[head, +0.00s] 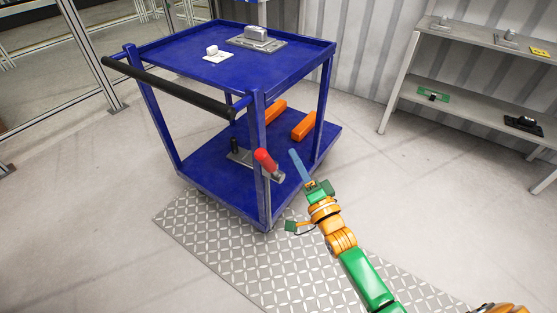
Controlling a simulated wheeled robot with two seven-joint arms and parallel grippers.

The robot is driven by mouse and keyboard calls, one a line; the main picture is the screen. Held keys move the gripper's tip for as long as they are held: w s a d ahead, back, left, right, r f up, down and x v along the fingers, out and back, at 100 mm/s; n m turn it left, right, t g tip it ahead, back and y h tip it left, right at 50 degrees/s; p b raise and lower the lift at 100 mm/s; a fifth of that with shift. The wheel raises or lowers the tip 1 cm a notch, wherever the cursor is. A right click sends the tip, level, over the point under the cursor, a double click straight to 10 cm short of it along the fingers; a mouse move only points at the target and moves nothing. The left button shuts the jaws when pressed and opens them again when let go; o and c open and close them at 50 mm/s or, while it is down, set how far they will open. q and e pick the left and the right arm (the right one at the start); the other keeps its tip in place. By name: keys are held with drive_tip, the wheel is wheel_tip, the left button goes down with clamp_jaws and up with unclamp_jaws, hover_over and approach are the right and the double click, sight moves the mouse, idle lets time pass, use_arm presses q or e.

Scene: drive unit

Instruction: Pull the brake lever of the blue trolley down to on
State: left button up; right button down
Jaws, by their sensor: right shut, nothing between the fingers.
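The blue trolley (185,150) stands in the middle of the head view, with a black push bar (170,86) at its left side. The brake lever (265,160) has a red grip and sits low by the trolley's near corner post. Its grip points up and to the left from a grey metal base (278,177). My right gripper (294,153) is shut and empty, with its blue fingers pointing up. In the picture it is just right of the lever, apart from the red grip. My left gripper is not in view.
Orange blocks (304,126) and a plate with a black knob (235,146) are on the lower deck. Small grey parts (257,38) lie on the top deck. A checkered metal plate (260,262) is on the floor. Grey shelves (470,98) stand right; open floor lies between.

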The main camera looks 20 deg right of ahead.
sight(269, 166)
drive_tip(key=a, duration=0.1)
drive_tip(key=w+a, duration=0.2)
drive_tip(key=shift+w+a+f, duration=0.1)
drive_tip(key=shift+a+f, duration=0.3)
